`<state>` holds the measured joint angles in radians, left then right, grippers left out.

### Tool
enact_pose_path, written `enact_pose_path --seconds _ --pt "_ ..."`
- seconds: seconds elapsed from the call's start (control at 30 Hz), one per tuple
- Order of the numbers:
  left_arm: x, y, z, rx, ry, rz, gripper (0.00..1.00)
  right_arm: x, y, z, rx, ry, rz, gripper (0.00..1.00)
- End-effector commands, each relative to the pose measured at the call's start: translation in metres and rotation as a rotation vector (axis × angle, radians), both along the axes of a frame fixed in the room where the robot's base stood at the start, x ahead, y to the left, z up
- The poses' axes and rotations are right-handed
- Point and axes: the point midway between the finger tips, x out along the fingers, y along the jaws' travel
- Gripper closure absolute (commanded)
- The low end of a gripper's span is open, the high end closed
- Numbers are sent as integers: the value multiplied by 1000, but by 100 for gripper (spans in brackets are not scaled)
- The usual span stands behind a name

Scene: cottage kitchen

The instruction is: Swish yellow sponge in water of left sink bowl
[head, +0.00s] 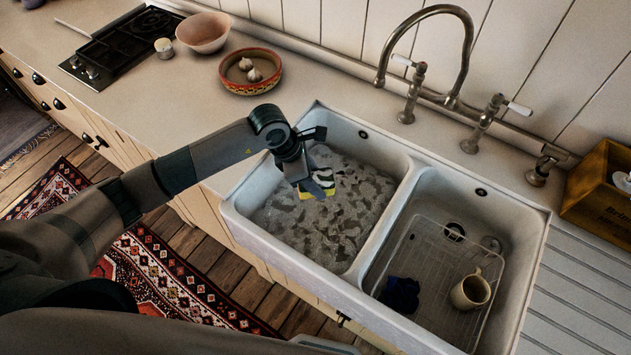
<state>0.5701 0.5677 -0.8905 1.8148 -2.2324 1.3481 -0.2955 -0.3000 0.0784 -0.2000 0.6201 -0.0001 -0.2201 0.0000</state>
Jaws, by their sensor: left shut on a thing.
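The white double sink has a left bowl (257,205) and a right bowl. The left bowl holds water (335,215) with patchy grey foam or reflections on it. My left gripper (312,172) points down over the left bowl. It is shut on the yellow sponge (329,191), of which only a small yellow edge shows below the fingers. The sponge is at or just above the water; I cannot tell whether it touches. My right gripper is not in view.
The right bowl holds a wire rack (425,255), a beige mug (470,291) and a dark blue cloth (401,294). A tall tap (465,50) stands behind the sink. A patterned bowl (250,86), a pink bowl (203,46) and a hob (125,45) are left; a wooden crate (595,205) is right.

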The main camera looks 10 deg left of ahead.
Motion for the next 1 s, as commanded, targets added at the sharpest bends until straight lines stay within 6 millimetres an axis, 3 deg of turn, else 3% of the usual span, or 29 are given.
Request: enact_pose_path --seconds 0.23,1.0 --pt "0 0 9 1 0 0 73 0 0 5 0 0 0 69" --pt "0 0 8 0 0 0 73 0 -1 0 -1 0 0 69"
